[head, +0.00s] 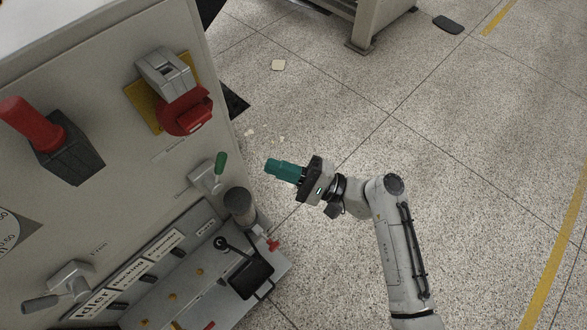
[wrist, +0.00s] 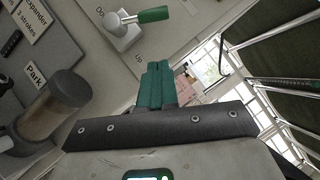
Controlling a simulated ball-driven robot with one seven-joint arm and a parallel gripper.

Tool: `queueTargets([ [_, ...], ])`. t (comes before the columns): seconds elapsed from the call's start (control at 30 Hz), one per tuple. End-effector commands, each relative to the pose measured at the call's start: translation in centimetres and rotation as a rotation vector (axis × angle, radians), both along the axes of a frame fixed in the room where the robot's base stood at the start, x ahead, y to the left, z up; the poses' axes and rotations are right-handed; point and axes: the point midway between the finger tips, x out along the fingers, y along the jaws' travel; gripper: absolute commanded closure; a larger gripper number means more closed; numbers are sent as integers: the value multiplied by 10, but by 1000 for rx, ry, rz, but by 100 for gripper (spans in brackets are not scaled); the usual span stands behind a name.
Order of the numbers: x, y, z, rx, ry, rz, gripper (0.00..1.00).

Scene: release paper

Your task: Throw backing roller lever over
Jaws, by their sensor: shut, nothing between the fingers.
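A lever with a green handle (head: 220,163) and a grey metal base sits on the upright machine panel (head: 100,110). In the head view its handle points up. The same lever (wrist: 152,15) shows at the top of the wrist view, with the words "Do…" and "Up" printed near its base. I cannot read a name that says it is the backing roller lever. My gripper (head: 267,166) has teal fingers, shut and empty, in the air to the right of the green handle and apart from it. The shut fingers also show in the wrist view (wrist: 157,66).
A grey cylinder (head: 239,206) and a black-knobbed lever box (head: 248,270) stand below the green lever. A red switch (head: 187,112), a red-handled lever (head: 35,125) and a grey-handled lever (head: 60,290) are on the panel. The floor (head: 460,150) right of the machine is open.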

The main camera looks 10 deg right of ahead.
Motion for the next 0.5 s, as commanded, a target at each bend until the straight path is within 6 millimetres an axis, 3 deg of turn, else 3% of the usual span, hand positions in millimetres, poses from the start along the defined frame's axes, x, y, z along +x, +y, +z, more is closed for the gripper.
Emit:
queueTargets([
  [0.2,18,38,14,-1,-3,2,100],
  [0.5,6,65,30,-2,-1,1,100],
])
